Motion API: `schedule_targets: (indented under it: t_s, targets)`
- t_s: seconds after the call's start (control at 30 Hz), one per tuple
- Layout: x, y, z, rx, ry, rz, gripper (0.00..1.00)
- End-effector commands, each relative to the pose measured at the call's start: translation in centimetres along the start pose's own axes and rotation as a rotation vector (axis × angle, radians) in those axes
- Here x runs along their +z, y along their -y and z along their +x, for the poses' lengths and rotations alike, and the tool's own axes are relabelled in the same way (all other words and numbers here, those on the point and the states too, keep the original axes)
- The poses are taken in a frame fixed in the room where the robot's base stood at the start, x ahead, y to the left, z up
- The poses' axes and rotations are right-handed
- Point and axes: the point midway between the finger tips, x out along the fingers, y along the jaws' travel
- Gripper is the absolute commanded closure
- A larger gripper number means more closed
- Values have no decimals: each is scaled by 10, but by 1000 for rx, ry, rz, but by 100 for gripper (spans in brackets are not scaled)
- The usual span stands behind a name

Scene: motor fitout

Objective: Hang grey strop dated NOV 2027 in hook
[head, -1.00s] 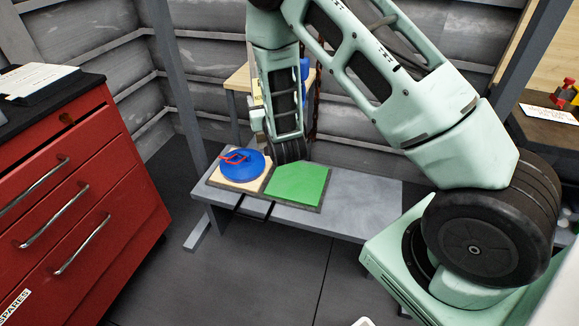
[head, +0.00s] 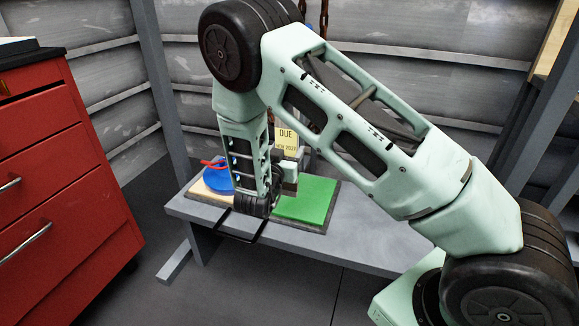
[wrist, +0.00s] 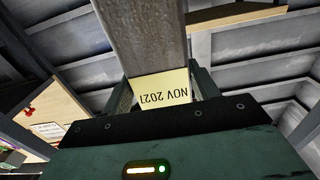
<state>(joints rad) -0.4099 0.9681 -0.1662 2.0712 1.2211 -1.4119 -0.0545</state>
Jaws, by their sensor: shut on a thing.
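My gripper (wrist: 160,92) is shut on a grey strop (wrist: 145,35), which fills the space between the fingers in the wrist view. A pale yellow tag (wrist: 162,91) on it reads upside down, apparently NOV 2027. In the head view the tag (head: 286,140) reads DUE NOV 2027, and my gripper (head: 288,172) is partly hidden by my arm above the bench. A rusty chain (head: 324,16) hangs behind my arm. I cannot make out the hook; my arm covers that area.
A low grey bench (head: 350,218) carries a bare green pad (head: 312,200) and a blue round item (head: 216,181) with a red part on a beige pad. A red drawer cabinet (head: 60,180) stands at left. Corrugated walls close off the back.

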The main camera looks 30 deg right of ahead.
Motion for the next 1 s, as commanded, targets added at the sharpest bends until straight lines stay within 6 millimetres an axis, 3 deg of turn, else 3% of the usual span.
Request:
schedule_targets:
  t_s: [0.27,1.0]
  targets:
    - [8,-2,3,20,-2,1,76]
    - [12,-2,44,19,-4,1,76]
